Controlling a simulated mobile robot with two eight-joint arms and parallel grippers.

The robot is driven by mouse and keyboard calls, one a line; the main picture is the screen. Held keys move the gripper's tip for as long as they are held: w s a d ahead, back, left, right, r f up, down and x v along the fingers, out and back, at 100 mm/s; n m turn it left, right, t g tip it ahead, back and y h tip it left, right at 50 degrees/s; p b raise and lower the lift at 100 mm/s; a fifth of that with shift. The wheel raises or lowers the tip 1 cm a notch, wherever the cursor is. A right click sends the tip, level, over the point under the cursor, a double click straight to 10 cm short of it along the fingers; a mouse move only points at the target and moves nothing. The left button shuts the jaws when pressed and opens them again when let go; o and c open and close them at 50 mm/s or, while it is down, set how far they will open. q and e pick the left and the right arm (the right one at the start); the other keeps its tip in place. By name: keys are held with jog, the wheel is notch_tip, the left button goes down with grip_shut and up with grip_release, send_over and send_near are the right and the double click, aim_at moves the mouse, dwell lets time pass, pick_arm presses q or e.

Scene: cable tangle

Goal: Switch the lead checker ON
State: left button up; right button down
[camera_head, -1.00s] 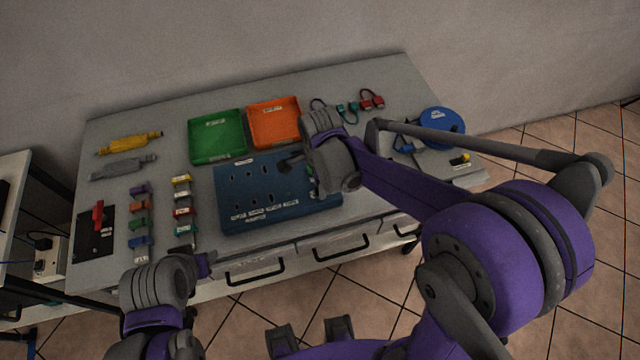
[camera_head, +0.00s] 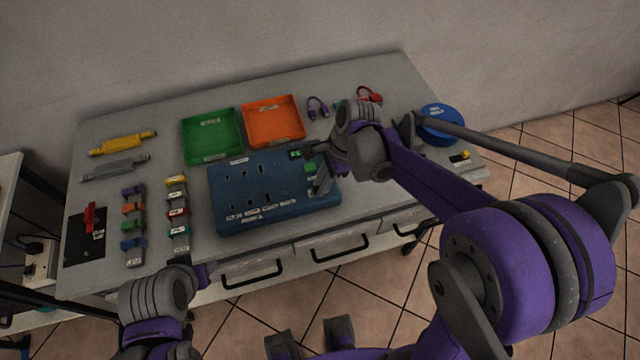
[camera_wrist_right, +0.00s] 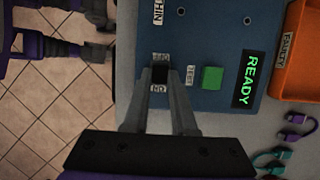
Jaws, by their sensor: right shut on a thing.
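The lead checker (camera_head: 270,185) is a blue panel on the bench with slots at its left. In the right wrist view, its lit display (camera_wrist_right: 252,78) reads READY in green, beside a green TEST button (camera_wrist_right: 211,77). Its small black switch (camera_wrist_right: 160,73) sits between two white labels that look like OFF and ON. My right gripper (camera_wrist_right: 172,76) is shut on the switch, and its fingertips partly hide it. In the head view, my right gripper (camera_head: 322,180) is over the checker's right part. My left gripper (camera_head: 206,272) is at the bench's front edge, away from the checker; its jaws are unclear.
Green tray (camera_head: 212,135) and orange tray (camera_head: 274,122) lie behind the checker. Racks of coloured clips (camera_head: 133,225) stand at the left, near a black plate with a red lever (camera_head: 90,217). Coloured leads (camera_head: 318,107) and a blue reel (camera_head: 441,122) are at the back right.

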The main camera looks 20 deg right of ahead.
jog(key=c, duration=0.7)
grip_release()
jog(key=v, duration=1.1)
jog(key=shift+p, duration=0.4)
jog(key=shift+f, duration=0.1)
jog(key=s+f+n+t+h, duration=0.1)
jog(key=s+n, duration=0.3)
jog(key=n, duration=0.2)
jog(key=s+d+f+n+t+h, duration=0.1)
jog(key=s+f+n+t, duration=0.1)
jog(key=s+n, duration=0.3)
jog(key=s+d+f+n+t+h, duration=0.1)
jog(key=s+f+n+t, duration=0.1)
jog(key=s+n, duration=0.3)
jog(key=shift+s+f+n+h, duration=0.2)
jog(key=shift+n+h, duration=0.2)
jog(key=shift+n, duration=0.4)
